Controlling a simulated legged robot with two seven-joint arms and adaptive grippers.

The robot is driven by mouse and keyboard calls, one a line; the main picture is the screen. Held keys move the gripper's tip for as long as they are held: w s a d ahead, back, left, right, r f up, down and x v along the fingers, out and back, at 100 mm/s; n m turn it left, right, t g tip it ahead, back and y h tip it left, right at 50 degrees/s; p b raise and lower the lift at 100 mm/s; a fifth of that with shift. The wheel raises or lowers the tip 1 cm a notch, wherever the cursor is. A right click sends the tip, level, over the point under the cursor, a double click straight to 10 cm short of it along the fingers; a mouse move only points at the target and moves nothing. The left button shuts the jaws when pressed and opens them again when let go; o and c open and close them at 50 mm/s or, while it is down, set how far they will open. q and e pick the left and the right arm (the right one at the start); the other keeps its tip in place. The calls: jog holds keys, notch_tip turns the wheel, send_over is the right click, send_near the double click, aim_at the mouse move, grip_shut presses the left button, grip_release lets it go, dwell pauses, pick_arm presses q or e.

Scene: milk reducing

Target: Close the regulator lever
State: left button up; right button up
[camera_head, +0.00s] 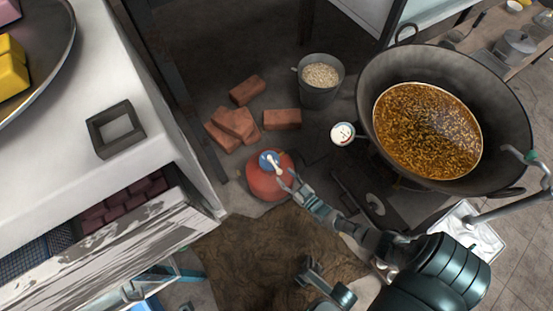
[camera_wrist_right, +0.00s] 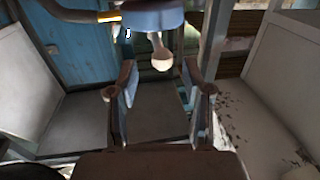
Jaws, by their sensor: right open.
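A red gas cylinder (camera_head: 268,184) stands on the floor near the middle of the head view. A blue regulator (camera_head: 265,159) with a white lever (camera_head: 276,166) is on its top. My right gripper (camera_head: 287,180) is just right of the lever, with its fingers apart. In the right wrist view, the regulator (camera_wrist_right: 150,18) is at the top and the lever's pale rounded end (camera_wrist_right: 161,58) hangs near the space between the open fingertips (camera_wrist_right: 158,78). I cannot tell whether either finger touches the lever. My left gripper cannot be made out.
A large pan (camera_head: 503,165) of brown food stands at the right. A small white dial (camera_head: 342,132) is beside it. Loose bricks (camera_head: 282,119) and a grey bucket (camera_head: 318,95) lie behind the cylinder. A white counter (camera_head: 130,165) edges the left side. Brown cloth (camera_head: 260,250) covers the floor in front.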

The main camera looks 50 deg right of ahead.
aim_at(280, 171)
jog(key=w, duration=0.3)
jog(key=shift+w+r+b, duration=0.1)
jog(key=shift+w+b, duration=0.25)
jog(key=shift+b, duration=0.05)
grip_shut()
